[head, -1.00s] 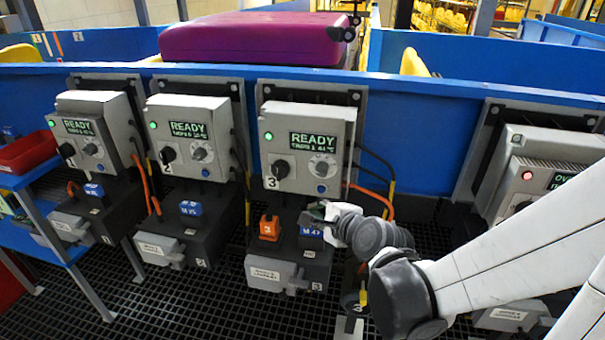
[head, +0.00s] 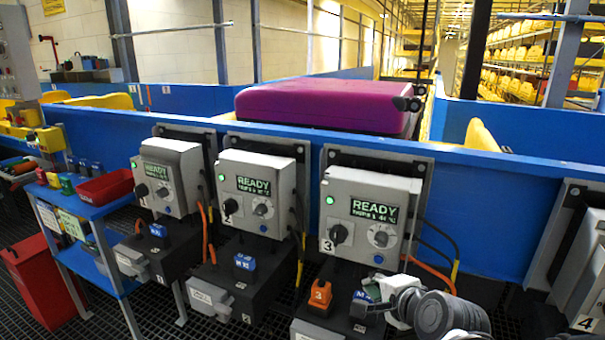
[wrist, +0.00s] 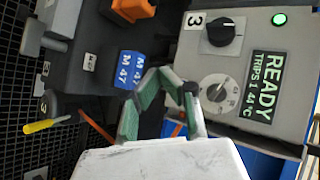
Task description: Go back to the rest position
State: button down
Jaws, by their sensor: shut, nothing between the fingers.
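My gripper (head: 372,296) is at the lower right of the head view, beside the blue M 47 block (head: 360,308) on the base of station 3. In the wrist view my gripper (wrist: 165,76) has its green-lined fingers drawn together at the tips with nothing between them. The blue M 47 block (wrist: 130,70) is just left of the fingertips there; whether they touch it I cannot tell. The station 3 box (head: 371,209) shows READY with a green light. Most of my arm is out of the head view.
Stations 1 (head: 170,176) and 2 (head: 257,192) stand to the left, both with green lights. An orange block (head: 320,297) sits beside the blue one. Station 4 (head: 583,270) is at right. Cables hang beside the boxes. A blue shelf (head: 98,209) with a red tray (head: 105,187) is left.

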jog(key=s+d+r+n+g+h, duration=0.1)
jog(key=s+r+n+g, duration=0.1)
jog(key=s+n, duration=0.55)
jog(key=s+d+r+n+g+h, duration=0.2)
jog(key=s+r+n, duration=0.1)
jog(key=s+n, duration=0.45)
notch_tip(320, 180, up, 14)
jog(key=p, duration=1.3)
jog(key=shift+s+f+p, duration=0.25)
jog(key=shift+p, duration=0.15)
dwell(0.6)
notch_tip(320, 180, down, 17)
jog(key=b, duration=1.7)
jog(key=shift+f, duration=0.2)
jog(key=c, duration=2.4)
grip_release()
jog(key=shift+c, duration=0.2)
